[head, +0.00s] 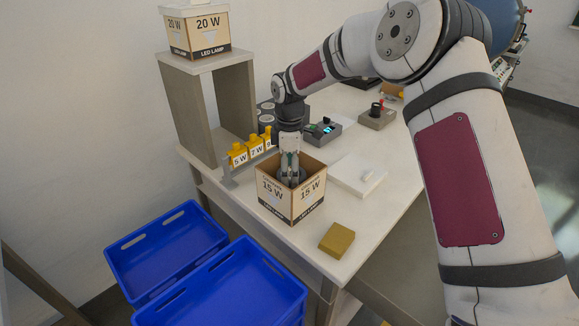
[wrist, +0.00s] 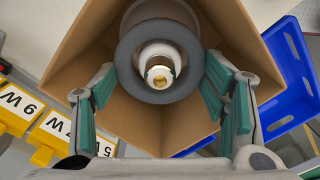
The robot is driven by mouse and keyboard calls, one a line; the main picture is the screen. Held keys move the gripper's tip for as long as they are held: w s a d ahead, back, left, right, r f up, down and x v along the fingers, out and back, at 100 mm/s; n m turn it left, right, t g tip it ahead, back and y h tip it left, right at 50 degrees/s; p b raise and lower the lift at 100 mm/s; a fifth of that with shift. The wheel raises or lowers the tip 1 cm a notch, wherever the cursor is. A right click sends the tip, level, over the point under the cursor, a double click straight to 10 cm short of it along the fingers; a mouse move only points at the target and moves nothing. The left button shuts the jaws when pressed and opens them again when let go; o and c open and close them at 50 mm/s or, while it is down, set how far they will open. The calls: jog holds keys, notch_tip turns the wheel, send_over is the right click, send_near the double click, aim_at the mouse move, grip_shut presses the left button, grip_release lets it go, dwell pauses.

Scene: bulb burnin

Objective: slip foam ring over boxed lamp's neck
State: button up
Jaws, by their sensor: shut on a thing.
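The open cardboard box (head: 291,203) marked 15 W stands on the table, and its inner walls (wrist: 165,125) fill the wrist view. The lamp (wrist: 160,70) stands in it with its pale neck and metal cap toward the wrist camera. The dark grey foam ring (wrist: 158,96) appears around the neck, with the neck showing through its hole; I cannot tell how far down it sits. My gripper (wrist: 158,84) is shut on the ring, one green-padded finger at each side. In the head view my gripper (head: 290,172) reaches down inside the box, where the ring is hidden.
A yellow-brown block (head: 337,240) lies in front of the box, a white slab (head: 357,178) right of it. Yellow labelled pieces (head: 239,156) stand close behind left. A shelf (head: 193,117) carries a 20 W box (head: 196,36). Blue crates (head: 165,245) stand below the table edge.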

jog(key=shift+f+b, duration=0.4)
jog(key=shift+f, duration=0.75)
jog(key=o, duration=0.8)
jog(key=shift+c, duration=0.2)
jog(key=shift+r, duration=0.15)
notch_tip(320, 180, up, 12)
jog(key=shift+f, duration=0.1)
